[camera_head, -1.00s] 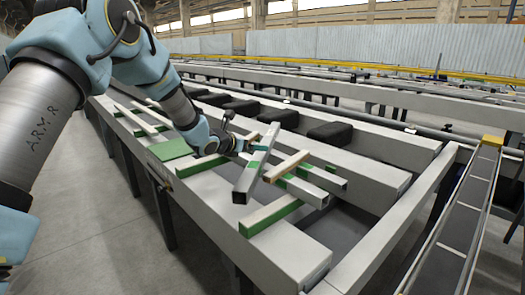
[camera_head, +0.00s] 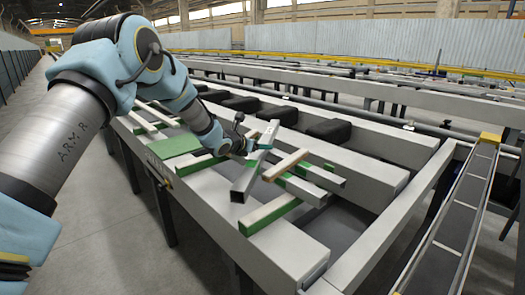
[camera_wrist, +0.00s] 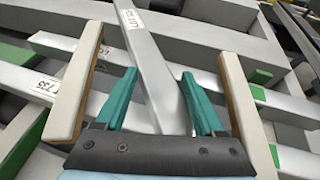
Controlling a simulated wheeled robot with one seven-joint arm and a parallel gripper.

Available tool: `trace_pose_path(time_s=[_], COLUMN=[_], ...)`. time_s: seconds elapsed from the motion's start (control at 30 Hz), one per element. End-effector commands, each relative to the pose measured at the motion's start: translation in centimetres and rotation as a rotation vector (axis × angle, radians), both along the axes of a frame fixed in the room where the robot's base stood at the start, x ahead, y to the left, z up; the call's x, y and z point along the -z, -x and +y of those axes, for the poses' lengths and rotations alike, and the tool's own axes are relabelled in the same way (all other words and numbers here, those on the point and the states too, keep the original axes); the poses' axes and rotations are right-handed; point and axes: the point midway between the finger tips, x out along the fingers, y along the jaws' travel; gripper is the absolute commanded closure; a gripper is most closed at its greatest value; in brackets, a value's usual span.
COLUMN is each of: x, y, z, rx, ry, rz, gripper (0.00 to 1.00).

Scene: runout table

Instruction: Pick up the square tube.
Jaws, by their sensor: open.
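The square tube (camera_head: 255,170) is a long grey metal tube with an open square near end. It lies slanting across other bars on the table. In the wrist view the tube (camera_wrist: 152,65), with a white label on its far part, runs lengthwise between two teal fingers. My gripper (camera_head: 261,145) is at the tube's upper part in the head view. In the wrist view my gripper (camera_wrist: 160,85) is open, with the tube closer to its right finger. A gap shows on the left; contact on the right is unclear. The palm hides the tube's near part.
A pale wooden bar (camera_head: 287,165) lies just right of the tube. Green-marked bars (camera_head: 270,213) lie below and around it on the grey runout table (camera_head: 285,250). Black blocks (camera_head: 335,131) sit behind. A green plate (camera_head: 174,146) lies to the left.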

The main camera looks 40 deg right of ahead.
Motion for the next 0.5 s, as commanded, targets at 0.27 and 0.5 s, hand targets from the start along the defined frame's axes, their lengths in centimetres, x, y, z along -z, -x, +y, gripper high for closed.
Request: trace_pose_path(time_s=[0.27, 0.5], x=[0.19, 0.36], y=[-0.12, -0.10], z=[0.14, 0.18], rx=[-0.002, -0.002], ry=[-0.004, -0.007], rz=[0.000, 0.001], gripper=[0.71, 0.98])
